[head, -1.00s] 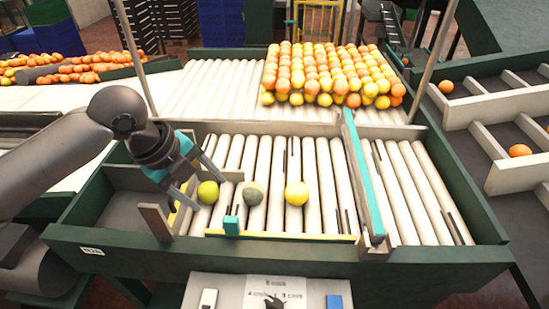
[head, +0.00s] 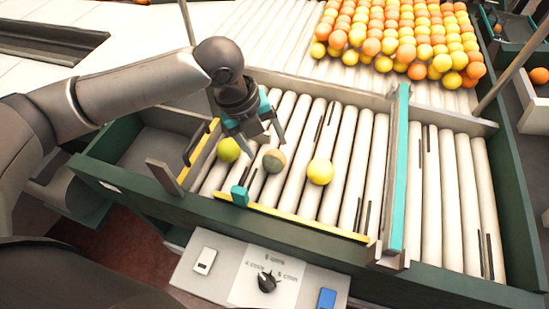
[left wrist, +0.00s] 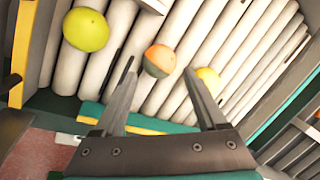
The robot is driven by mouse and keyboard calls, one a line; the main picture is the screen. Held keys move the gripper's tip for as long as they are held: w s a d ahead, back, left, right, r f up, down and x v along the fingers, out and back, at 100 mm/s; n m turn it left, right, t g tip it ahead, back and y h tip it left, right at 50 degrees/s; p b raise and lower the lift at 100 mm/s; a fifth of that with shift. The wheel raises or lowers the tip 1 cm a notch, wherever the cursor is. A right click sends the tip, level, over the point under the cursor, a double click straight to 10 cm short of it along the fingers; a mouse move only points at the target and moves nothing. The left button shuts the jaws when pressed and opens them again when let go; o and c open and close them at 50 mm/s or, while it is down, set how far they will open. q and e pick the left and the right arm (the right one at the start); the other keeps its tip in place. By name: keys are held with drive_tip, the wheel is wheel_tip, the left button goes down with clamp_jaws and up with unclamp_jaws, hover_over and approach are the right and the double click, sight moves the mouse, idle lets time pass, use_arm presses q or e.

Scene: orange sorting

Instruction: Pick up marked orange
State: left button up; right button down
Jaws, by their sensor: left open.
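The marked orange (head: 274,160), part orange and part grey-green, lies on the rollers between a green fruit (head: 228,149) and a yellow fruit (head: 320,172). My left gripper (head: 264,146) is open and empty above and just behind it. In the left wrist view, the marked orange (left wrist: 160,61) shows between the spread fingertips of the left gripper (left wrist: 159,72), with the green fruit (left wrist: 86,29) at upper left and the yellow fruit (left wrist: 207,80) beyond the right finger. I cannot tell whether the fingers touch the marked orange. My right gripper is not in view.
A teal divider (head: 398,170) stands right of the fruits, and a yellow-edged front rail (head: 290,218) with a teal block (head: 239,195) lies before them. A large pile of oranges (head: 410,40) sits behind. A control panel (head: 262,275) is in front.

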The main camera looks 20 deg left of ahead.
sight(271, 156)
use_arm(q)
drive_tip(key=shift+s+x, duration=0.15)
drive_tip(key=shift+x, duration=1.35)
drive_tip(key=shift+s+x, duration=0.1)
drive_tip(key=shift+x, duration=1.4)
drive_tip(key=shift+d, duration=0.1)
drive_tip(key=shift+c, duration=0.4)
drive_tip(key=c, duration=1)
drive_tip(key=shift+r+p, duration=0.15)
drive_tip(key=shift+p, duration=0.15)
